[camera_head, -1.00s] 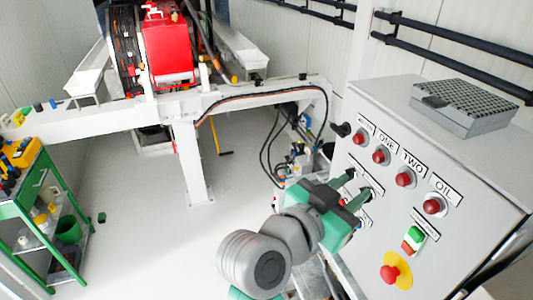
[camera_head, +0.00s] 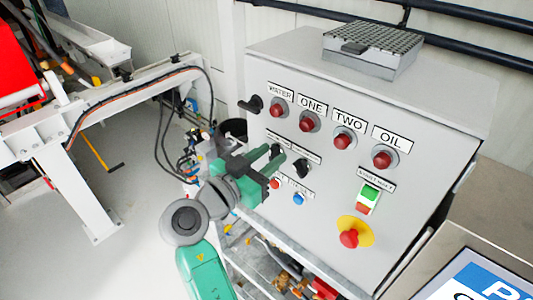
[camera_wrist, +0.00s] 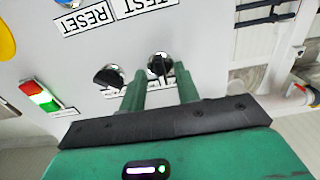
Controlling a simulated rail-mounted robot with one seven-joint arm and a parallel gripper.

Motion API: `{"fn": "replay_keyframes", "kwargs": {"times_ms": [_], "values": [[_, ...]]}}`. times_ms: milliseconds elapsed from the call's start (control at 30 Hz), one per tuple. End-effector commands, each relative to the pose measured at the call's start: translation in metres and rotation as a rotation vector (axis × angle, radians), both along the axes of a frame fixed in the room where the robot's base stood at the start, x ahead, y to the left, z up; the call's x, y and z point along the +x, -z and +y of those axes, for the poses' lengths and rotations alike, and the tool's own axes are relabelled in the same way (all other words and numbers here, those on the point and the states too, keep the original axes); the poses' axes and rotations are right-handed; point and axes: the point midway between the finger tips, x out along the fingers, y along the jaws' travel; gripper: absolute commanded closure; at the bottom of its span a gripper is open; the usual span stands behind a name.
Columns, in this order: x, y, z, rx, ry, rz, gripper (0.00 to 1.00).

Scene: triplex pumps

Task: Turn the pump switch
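The grey control panel (camera_head: 330,185) carries two black rotary switches under small labels I cannot read. The left switch (camera_head: 277,150) is partly hidden by my gripper (camera_head: 276,160); the right switch (camera_head: 301,168) is clear of it. In the wrist view, the gripper (camera_wrist: 160,74) is open, with its two green fingers apart. The nearer switch (camera_wrist: 159,63) appears between the fingertips; I cannot tell whether they touch it. The other switch (camera_wrist: 109,75) sits just outside the fingers.
Red round lights or buttons (camera_head: 344,140) sit under WATER, ONE, TWO and OIL labels. A yellow-ringed red emergency stop (camera_head: 348,238) and a green-red switch (camera_head: 368,198) are at the right. A grey box (camera_head: 370,62) lies on top. A white frame (camera_head: 70,180) stands left.

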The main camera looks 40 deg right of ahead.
Motion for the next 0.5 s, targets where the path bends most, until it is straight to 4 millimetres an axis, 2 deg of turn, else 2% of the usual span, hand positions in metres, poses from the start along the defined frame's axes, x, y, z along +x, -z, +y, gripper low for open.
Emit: {"fn": "replay_keyframes", "kwargs": {"times_ms": [267, 400, 433, 500], "values": [[0.0004, 0.0003, -0.0024, 0.0, -0.001, 0.0, 0.68], [0.0004, 0.0003, -0.0022, 0.0, -0.001, 0.0, 0.96], [0.0004, 0.0003, -0.0022, 0.0, -0.001, 0.0, 1.0], [0.0003, 0.0002, -0.0022, 0.0, -0.001, 0.0, 1.0]]}}
